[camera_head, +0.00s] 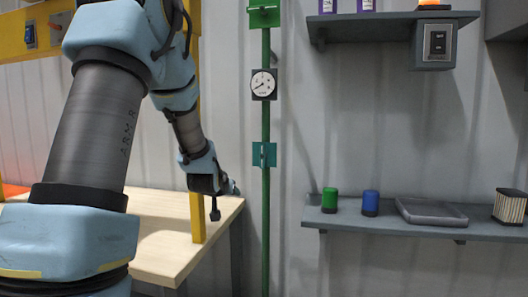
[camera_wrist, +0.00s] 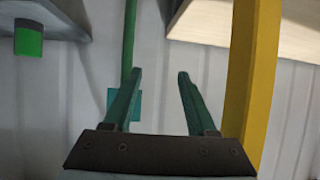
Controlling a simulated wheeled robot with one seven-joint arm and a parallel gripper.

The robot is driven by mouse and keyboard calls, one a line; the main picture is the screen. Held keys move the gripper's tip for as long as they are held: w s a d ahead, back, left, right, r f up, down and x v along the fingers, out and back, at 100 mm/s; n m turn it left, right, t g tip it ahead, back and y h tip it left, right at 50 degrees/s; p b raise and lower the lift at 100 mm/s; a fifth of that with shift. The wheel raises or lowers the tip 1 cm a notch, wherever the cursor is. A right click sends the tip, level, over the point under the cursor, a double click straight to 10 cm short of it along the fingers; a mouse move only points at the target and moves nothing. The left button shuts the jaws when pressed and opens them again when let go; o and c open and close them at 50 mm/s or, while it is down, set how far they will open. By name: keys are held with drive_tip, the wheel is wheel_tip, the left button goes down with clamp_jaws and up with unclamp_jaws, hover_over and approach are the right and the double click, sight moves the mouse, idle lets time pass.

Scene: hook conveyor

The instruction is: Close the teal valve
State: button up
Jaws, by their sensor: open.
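The teal valve (camera_head: 258,155) is a small teal piece on the green vertical pipe (camera_head: 266,215), below the round gauge in the head view. Its handle position is too small to tell. In the wrist view a teal patch of it (camera_wrist: 137,106) shows behind my left-hand finger, which partly hides it. My gripper (camera_wrist: 160,73) is open and empty, its two teal-green fingers apart. In the head view my gripper (camera_head: 235,187) is lower and left of the valve, and it appears apart from the pipe.
A yellow post (camera_head: 197,215) stands beside my forearm, close to the right finger in the wrist view (camera_wrist: 252,70). A wooden table (camera_head: 165,250) is at left. A gauge (camera_head: 263,84) is above the valve. A shelf (camera_head: 375,224) with green and blue cylinders is at right.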

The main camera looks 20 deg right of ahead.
sight(262, 154)
drive_tip(key=w+d+r+m+t+h+p, duration=0.1)
drive_tip(key=w+d+r+t+h, duration=0.15)
drive_tip(key=d+r, duration=0.25)
drive_tip(key=w+d+r+t+h+p, duration=0.1)
drive_tip(key=w+d+r+t+h, duration=0.15)
drive_tip(key=d+r, duration=0.2)
drive_tip(key=shift+g+y, duration=0.3)
drive_tip(key=shift+g, duration=0.1)
drive_tip(key=p+x, duration=0.2)
drive_tip(key=x, duration=0.3)
drive_tip(key=p+x, duration=0.2)
drive_tip(key=x, duration=0.3)
drive_tip(key=shift+w+d+f, duration=0.1)
drive_tip(key=shift+f, duration=0.15)
drive_tip(key=shift+w+d+f, duration=0.1)
drive_tip(key=shift+w+d, duration=0.2)
drive_tip(key=shift+w, duration=0.3)
clamp_jaws()
